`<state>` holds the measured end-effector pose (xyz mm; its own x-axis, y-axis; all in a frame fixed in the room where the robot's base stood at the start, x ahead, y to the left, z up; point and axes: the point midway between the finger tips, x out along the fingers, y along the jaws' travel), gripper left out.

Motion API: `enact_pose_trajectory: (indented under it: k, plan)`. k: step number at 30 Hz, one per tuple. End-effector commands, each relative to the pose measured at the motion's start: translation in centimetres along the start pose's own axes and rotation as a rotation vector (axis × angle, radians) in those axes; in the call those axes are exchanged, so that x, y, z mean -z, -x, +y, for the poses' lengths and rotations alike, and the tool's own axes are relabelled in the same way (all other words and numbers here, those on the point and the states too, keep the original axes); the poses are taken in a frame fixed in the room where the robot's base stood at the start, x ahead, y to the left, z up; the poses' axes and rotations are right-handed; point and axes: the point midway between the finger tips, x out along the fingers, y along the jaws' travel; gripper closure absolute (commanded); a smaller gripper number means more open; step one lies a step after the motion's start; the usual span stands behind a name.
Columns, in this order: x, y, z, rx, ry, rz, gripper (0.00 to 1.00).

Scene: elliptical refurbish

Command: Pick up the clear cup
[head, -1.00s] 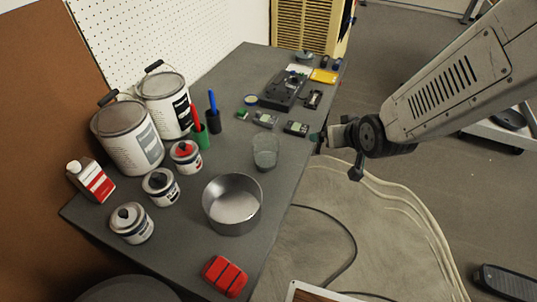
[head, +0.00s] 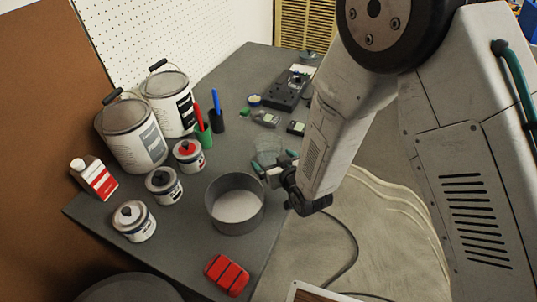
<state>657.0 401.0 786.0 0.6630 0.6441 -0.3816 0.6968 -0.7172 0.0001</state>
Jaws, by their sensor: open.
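The clear cup (head: 268,146) stands on the grey table near its right edge, behind the metal bowl. It is see-through and its lower part is hidden behind my gripper. My gripper (head: 266,168) is open, with its teal-tipped fingers at the near side of the cup. I cannot tell whether the fingers are around the cup or only in front of it. My arm comes in from the right.
A round metal bowl (head: 235,204) stands just in front of my gripper. A red block (head: 227,275) lies at the near edge. Paint cans (head: 134,137), small jars (head: 164,186) and brush holders (head: 203,135) stand to the left. Electronic parts (head: 286,91) lie behind.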

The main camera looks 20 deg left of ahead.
Motion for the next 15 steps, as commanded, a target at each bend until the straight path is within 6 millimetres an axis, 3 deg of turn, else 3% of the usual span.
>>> enact_pose_trajectory:
  k: [6, 14, 15]
  plan:
    - [-0.1, -2.9, 0.1, 0.0, 0.0, -0.001, 0.04]
    - [0.0, -3.2, 0.2, 0.0, 0.0, -0.001, 0.04]
    - [0.0, -3.2, 0.2, 0.0, 0.0, -0.001, 0.09]
